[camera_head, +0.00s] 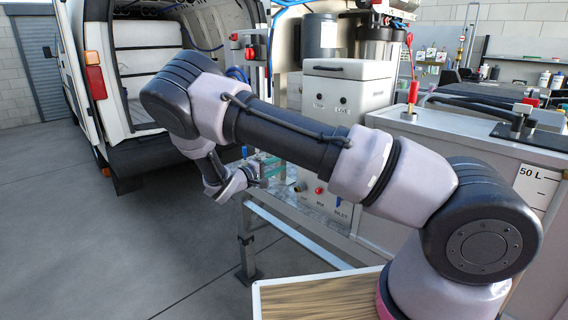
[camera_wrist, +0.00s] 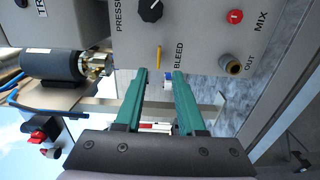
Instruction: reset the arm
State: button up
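My gripper (camera_wrist: 160,74) shows in the wrist view as two green fingers, parallel and with a clear gap between them. Nothing is clasped between the fingers. A grey control panel (camera_wrist: 200,30) lies beyond the fingertips; whether they touch it I cannot tell. In the head view my gripper (camera_head: 257,172) is small, low in front of the equipment stand and partly lost against it. My arm is bent and reaches left across the view.
In the wrist view the panel carries a black knob (camera_wrist: 150,10), a yellow lever (camera_wrist: 158,56), a red button (camera_wrist: 235,16) and a brass outlet (camera_wrist: 231,64). In the head view a metal frame (camera_head: 290,230) stands below; a white van (camera_head: 100,80) is at left, with clear floor before it.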

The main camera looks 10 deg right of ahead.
jog(key=s+d+r+m+g+y, duration=0.8)
jog(key=s+d+r+g, duration=0.2)
jog(key=s+d+r, duration=0.3)
jog(key=s+d+r+m+t+y, duration=0.1)
jog(key=s+r+m+t+y, duration=0.2)
jog(key=s+r, duration=1.5)
jog(key=s+t+y, duration=0.1)
jog(key=t+y, duration=0.2)
jog(key=y, duration=0.2)
jog(key=shift+s+r+t+y, duration=0.15)
jog(key=shift+s+t+y, duration=0.15)
